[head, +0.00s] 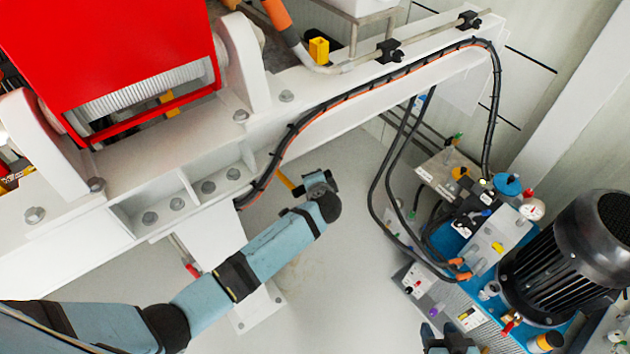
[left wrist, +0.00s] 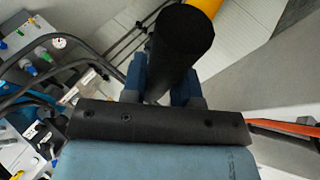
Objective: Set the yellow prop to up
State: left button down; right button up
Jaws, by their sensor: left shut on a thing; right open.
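The yellow prop (head: 286,181) shows in the head view as a short yellow piece beside my left wrist, below the white beam. In the left wrist view, the prop (left wrist: 203,6) is yellow at the top, with a thick black end towards the camera. My left gripper (left wrist: 163,82) has its blue fingers on either side of this black end and is shut on it. In the head view my left wrist hides most of the left fingers and the prop. My right gripper (head: 447,336) is open and empty at the bottom edge, near the pump unit.
A white beam (head: 345,110) with black hoses runs across above my left arm. A pump unit with a black motor (head: 560,265), coloured knobs and a gauge (head: 531,209) stands at the right. A red housing (head: 110,50) fills the upper left. Grey floor (head: 335,290) is clear between.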

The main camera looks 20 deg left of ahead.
pick_arm(q)
jog(key=shift+w+a+r, duration=0.1)
jog(key=shift+w+r, duration=0.25)
jog(key=shift+r, duration=0.25)
jog(key=c, duration=0.9)
grip_release()
jog(key=shift+r, duration=0.1)
jog(key=shift+s, duration=0.15)
jog(key=shift+f, duration=0.2)
jog(key=shift+s, duration=0.1)
jog(key=shift+s, duration=0.2)
jog(key=v, duration=1.3)
jog(key=shift+s+r+p, duration=0.1)
jog(key=shift+r+p, duration=0.1)
jog(key=shift+p, duration=0.2)
